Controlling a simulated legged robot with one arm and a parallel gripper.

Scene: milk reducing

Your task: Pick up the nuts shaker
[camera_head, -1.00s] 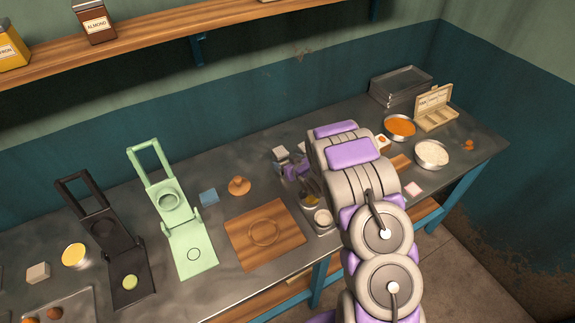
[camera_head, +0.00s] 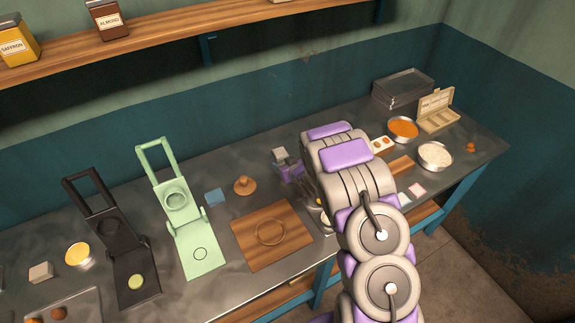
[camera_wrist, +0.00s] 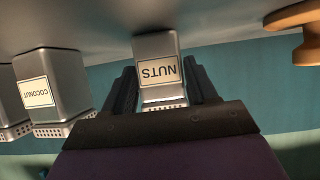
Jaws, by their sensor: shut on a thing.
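The nuts shaker (camera_wrist: 158,72) is a grey metal box with a "NUTS" label, and it appears upside down in the wrist view. My gripper (camera_wrist: 162,88) has a dark finger on each side of it and is shut on it. In the head view a small grey box (camera_head: 280,155), likely this shaker, shows beside my purple gripper (camera_head: 290,172), left of my arm. I cannot tell whether its base touches the table. My arm hides much of the area around it.
A coconut shaker (camera_wrist: 48,85) stands beside the nuts shaker, with another box at the picture's edge. A wooden knob (camera_wrist: 300,25) is on the other side. A wooden board (camera_head: 258,255), a green press (camera_head: 200,255) and bowls (camera_head: 434,156) share the metal table.

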